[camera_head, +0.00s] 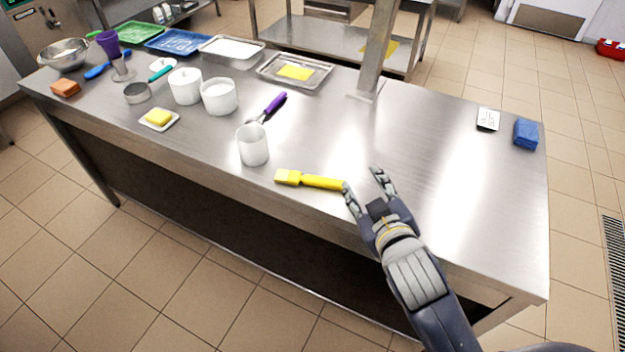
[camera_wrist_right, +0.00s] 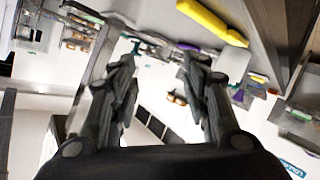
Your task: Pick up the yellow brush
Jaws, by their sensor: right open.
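The yellow brush (camera_head: 312,181) lies on the steel table near its front edge, its bristle end to the left and its handle end to the right. My right gripper (camera_head: 363,180) is open and empty, beside the handle end of the brush; one finger overlaps the handle tip in the head view, and I cannot tell whether they touch. In the right wrist view the brush (camera_wrist_right: 212,22) appears above my open right gripper (camera_wrist_right: 157,62), outside the fingers. My left gripper is in neither view.
A steel post (camera_head: 376,50) rises behind. A blue sponge (camera_head: 526,134) lies far right. The table between post and gripper is clear.

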